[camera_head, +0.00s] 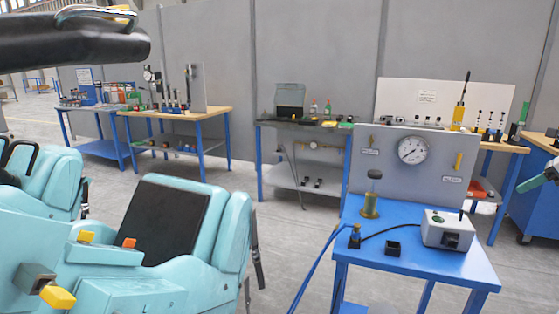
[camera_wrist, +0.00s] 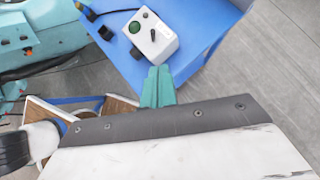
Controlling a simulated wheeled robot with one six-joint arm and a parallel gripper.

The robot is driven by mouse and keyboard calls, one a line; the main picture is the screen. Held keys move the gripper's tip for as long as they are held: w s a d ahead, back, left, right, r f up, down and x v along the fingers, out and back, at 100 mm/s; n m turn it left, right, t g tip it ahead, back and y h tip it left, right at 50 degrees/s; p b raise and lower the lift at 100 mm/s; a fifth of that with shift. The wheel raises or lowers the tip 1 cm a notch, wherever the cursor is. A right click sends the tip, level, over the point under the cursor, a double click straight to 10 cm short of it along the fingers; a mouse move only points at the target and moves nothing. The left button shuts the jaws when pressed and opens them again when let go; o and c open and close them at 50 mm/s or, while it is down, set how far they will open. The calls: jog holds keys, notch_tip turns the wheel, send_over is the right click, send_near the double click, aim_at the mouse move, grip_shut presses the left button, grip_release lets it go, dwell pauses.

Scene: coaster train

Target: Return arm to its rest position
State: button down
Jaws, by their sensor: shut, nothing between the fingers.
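My gripper (camera_wrist: 158,72) is shut and empty, its two teal fingers together in the wrist view. They point toward the near edge of the blue table (camera_wrist: 190,73), just below the white control box (camera_wrist: 153,39) in the picture. In the head view, the teal fingertips of my gripper (camera_head: 524,186) show at the right edge, to the right of the blue table (camera_head: 415,262) and its white control box (camera_head: 448,230). I see no contact with either. Most of my arm is outside the head view.
A gauge panel (camera_head: 378,178) stands at the back of the blue table. A small black holder (camera_head: 394,248) and a cable lie beside the box. Teal train seats (camera_head: 100,290) fill the left. Workbenches (camera_head: 180,113) line the grey wall. Grey floor (camera_head: 290,225) lies open between.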

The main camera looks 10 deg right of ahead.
jog(key=s+a+f+n+g, duration=0.2)
jog(key=s+a+f+n, duration=0.1)
jog(key=f+n, duration=0.1)
jog(key=s+a+r+n+g+h, duration=0.1)
jog(key=s+a+n+g, duration=0.1)
jog(key=a+n, duration=0.8)
jog(key=s+a+r+n+g, duration=0.15)
jog(key=a+n, duration=0.25)
jog(key=a, duration=1.2)
jog(key=s+a+n+h, duration=0.1)
jog(key=s+a+n, duration=0.5)
jog(key=a, duration=0.4)
jog(key=s+a+n+h, duration=0.2)
jog(key=s+a+n, duration=0.5)
jog(key=a, duration=0.3)
jog(key=shift+a+f, duration=0.3)
jog(key=shift+f, duration=0.05)
jog(key=shift+a, duration=0.15)
